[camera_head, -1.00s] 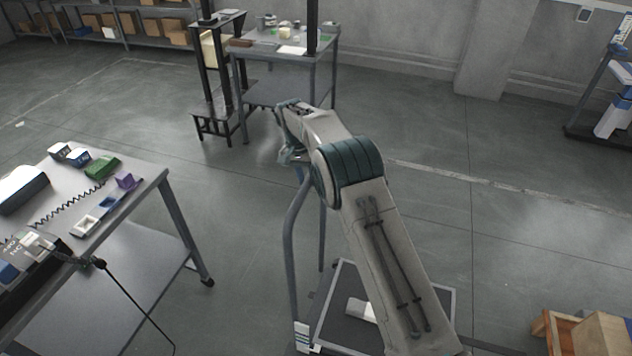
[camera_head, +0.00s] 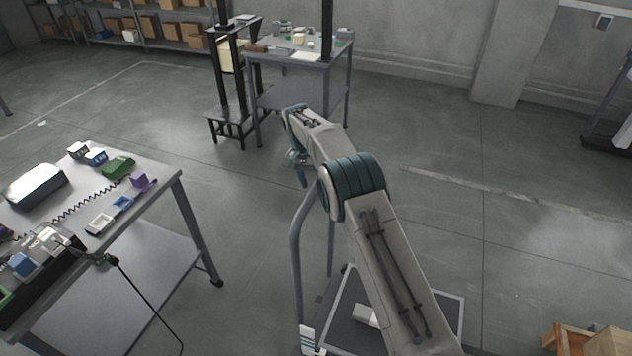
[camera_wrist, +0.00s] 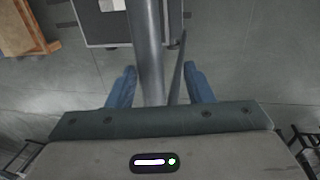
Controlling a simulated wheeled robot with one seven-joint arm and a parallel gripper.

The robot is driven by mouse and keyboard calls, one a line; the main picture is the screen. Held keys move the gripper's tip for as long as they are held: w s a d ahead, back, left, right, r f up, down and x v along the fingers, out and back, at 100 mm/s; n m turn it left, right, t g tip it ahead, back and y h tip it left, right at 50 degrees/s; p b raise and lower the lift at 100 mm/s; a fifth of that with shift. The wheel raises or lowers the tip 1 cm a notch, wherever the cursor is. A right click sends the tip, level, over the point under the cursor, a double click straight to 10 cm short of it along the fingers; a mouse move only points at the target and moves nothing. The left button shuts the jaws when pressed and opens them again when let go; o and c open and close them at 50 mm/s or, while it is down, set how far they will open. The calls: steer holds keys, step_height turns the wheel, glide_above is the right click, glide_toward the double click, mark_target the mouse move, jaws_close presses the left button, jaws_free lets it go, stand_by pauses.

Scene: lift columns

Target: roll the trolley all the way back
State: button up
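The trolley is a low cart with a dark, pale-rimmed deck (camera_head: 338,312) and a grey tubular push handle (camera_head: 296,245). It stands at the bottom middle of the head view, partly behind my arm. My gripper (camera_head: 301,172) is at the top of the handle, its fingers mostly hidden there. In the wrist view, the two blue fingers of my gripper (camera_wrist: 160,74) stand apart with the grey handle (camera_wrist: 147,45) between them. A gap shows on the right side of the bar. The trolley deck (camera_wrist: 103,36) lies beyond.
A workbench (camera_head: 178,178) with small coloured parts stands at left, its wheeled leg near the trolley. A black lift column (camera_head: 228,85) and a second table (camera_head: 262,62) stand behind. A wooden crate (camera_head: 565,338) is at lower right. Floor right of the trolley is open.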

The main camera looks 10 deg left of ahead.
steer(key=shift+d, duration=0.25)
step_height(320, 180, up, 14)
steer(key=a+p, duration=0.3)
steer(key=p, duration=0.2)
steer(key=shift+w+f, duration=0.2)
steer(key=shift+d, duration=0.1)
stand_by(0.3)
